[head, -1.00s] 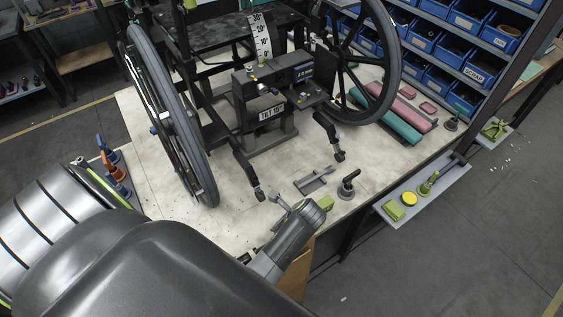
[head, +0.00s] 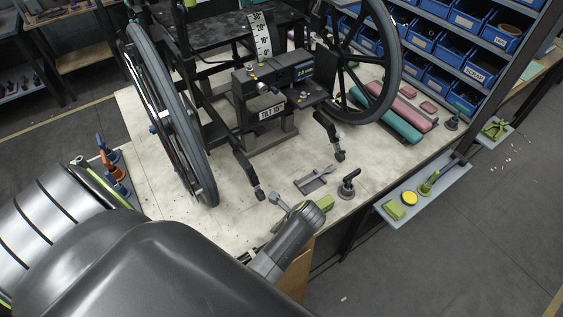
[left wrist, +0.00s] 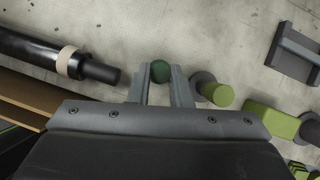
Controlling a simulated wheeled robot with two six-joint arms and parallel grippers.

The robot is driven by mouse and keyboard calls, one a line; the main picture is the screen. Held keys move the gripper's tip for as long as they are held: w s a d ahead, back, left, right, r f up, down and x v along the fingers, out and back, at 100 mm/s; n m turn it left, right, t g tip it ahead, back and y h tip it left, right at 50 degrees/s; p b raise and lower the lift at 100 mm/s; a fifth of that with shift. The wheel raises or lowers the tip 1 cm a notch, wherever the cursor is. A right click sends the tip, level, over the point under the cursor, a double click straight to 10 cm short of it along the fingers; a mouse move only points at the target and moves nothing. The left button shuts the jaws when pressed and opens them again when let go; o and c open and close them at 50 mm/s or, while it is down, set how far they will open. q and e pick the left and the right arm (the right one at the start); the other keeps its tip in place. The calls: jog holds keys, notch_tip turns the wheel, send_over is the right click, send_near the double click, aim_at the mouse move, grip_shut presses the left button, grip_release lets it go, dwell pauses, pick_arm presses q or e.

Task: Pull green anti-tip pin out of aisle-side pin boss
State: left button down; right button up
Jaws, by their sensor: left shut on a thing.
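My left gripper (head: 279,200) reaches in low over the front edge of the bench, near the wheelchair's lower front parts. In the left wrist view my left gripper (left wrist: 160,84) is shut on a small round dark green knob (left wrist: 160,71), which appears to be the pin's head. The rest of the pin and the boss are hidden or cannot be made out. A black tube (left wrist: 35,48) with a beige ring lies left of the fingers, its end apart from them. My right gripper is not in view.
A light green cylinder (left wrist: 220,95) and a green block (left wrist: 268,118) are close right of the fingers. The block also shows in the head view (head: 325,203). A grey bracket (head: 314,180) and black-handled piece (head: 348,184) are nearby. The wheelchair wheel (head: 180,120) stands behind.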

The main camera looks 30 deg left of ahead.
pick_arm(q)
jog(key=shift+f, duration=0.6)
jog(key=c, duration=1.3)
grip_release()
jog(key=shift+o, duration=0.2)
